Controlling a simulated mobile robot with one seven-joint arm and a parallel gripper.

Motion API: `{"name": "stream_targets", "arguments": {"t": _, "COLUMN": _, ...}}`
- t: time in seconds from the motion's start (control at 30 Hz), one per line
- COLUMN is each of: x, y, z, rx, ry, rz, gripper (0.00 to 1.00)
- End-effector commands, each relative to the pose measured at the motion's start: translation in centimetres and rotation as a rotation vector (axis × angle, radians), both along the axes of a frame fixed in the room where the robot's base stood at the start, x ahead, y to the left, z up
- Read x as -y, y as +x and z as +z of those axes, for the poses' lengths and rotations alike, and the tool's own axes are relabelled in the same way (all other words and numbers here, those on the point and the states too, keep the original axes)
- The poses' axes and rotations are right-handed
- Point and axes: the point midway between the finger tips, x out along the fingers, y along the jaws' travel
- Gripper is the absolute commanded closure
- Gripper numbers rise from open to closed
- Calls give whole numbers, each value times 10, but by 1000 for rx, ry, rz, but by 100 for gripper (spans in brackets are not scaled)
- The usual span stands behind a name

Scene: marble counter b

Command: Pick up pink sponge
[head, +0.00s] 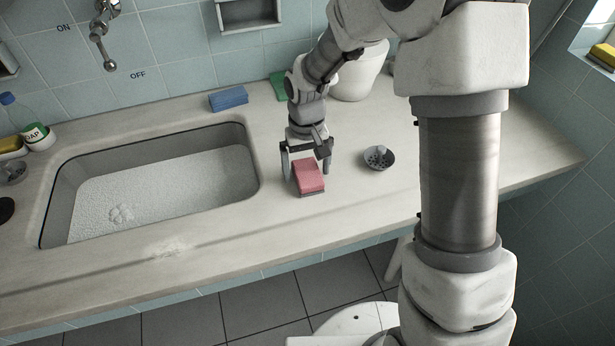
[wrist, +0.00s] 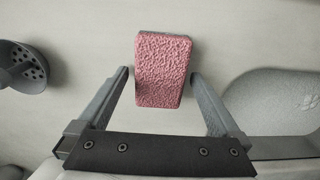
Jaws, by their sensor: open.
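The pink sponge (head: 309,176) lies flat on the marble counter, just right of the sink, with a darker grey layer along its lower edge. My gripper (head: 307,168) is over it, pointing down, with its fingers apart. In the wrist view the sponge (wrist: 162,70) sits between and slightly ahead of the two fingertips of my gripper (wrist: 160,74). Small gaps show between the sponge and both fingers. I cannot tell the exact height of the fingertips above the counter.
The sink (head: 150,185) with foam is to the left. A dark strainer (head: 378,158) is close on the right; it also shows in the wrist view (wrist: 20,66). A blue sponge (head: 228,98), a green sponge (head: 279,88) and a white pot (head: 360,75) stand behind.

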Motion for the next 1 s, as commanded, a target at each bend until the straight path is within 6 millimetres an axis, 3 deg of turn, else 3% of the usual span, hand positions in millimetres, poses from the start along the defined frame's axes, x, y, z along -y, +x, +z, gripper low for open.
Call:
{"name": "stream_targets", "arguments": {"t": 0.23, "x": 0, "y": 0, "z": -2, "rx": 1, "ry": 0, "rz": 0, "gripper": 2}}
{"name": "stream_targets", "arguments": {"t": 0.67, "x": 0, "y": 0, "z": -2, "rx": 1, "ry": 0, "rz": 0, "gripper": 79}}
{"name": "stream_targets", "arguments": {"t": 1.0, "x": 0, "y": 1, "z": 2, "rx": 2, "ry": 0, "rz": 0, "gripper": 82}}
